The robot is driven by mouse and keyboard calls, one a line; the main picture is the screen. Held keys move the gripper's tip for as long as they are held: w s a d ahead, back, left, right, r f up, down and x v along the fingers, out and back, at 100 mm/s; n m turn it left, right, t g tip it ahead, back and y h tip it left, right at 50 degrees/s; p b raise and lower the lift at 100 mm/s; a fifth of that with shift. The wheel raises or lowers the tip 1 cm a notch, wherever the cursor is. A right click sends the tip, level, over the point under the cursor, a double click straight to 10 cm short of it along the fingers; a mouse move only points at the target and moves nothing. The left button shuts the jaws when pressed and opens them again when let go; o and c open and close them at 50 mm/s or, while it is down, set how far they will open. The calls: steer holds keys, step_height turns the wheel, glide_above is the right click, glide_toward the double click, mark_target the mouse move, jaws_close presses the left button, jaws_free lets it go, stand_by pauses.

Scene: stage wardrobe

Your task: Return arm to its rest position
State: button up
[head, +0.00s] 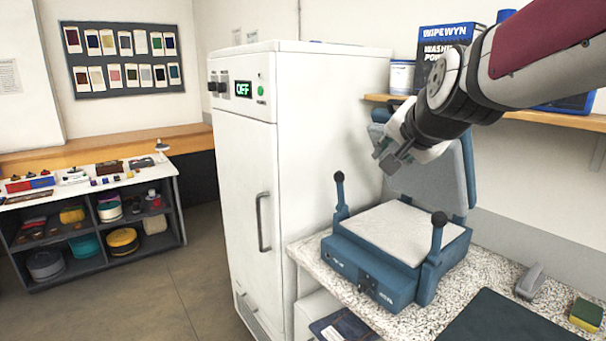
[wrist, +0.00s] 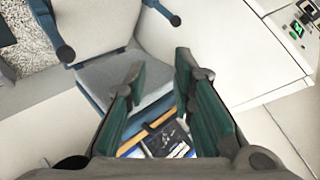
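My arm comes in from the upper right of the head view. My gripper (head: 392,160) hangs above and behind the blue press (head: 372,270), in front of its raised lid (head: 430,180). In the wrist view my gripper (wrist: 160,88) shows two green-padded fingers standing apart with nothing between them. The press stands open on the speckled counter (head: 305,258), with its pale pad (head: 400,229) bare and a black-knobbed lever at each side. In the wrist view the lid (wrist: 125,75) lies beyond the fingers.
A tall white cabinet (head: 240,170) with an "OFF" display stands left of the press. A wooden shelf (head: 530,117) behind my arm holds a washing powder box (head: 440,45) and a tub (head: 401,77). A sponge (head: 586,313) and dark mat (head: 495,320) lie on the counter. Open floor is at left.

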steer(key=s+d+f+n+g, duration=0.1)
steer(key=s+f+n+g, duration=0.2)
steer(key=s, duration=1.1)
steer(key=s+d+f+n+g, duration=0.1)
steer(key=s+f+n+g, duration=0.2)
steer(key=s, duration=1.1)
step_height(320, 180, down, 6)
steer(key=n, duration=0.2)
steer(key=shift+s+d+n, duration=0.2)
steer(key=shift+s+n, duration=0.1)
steer(key=shift+s, duration=0.1)
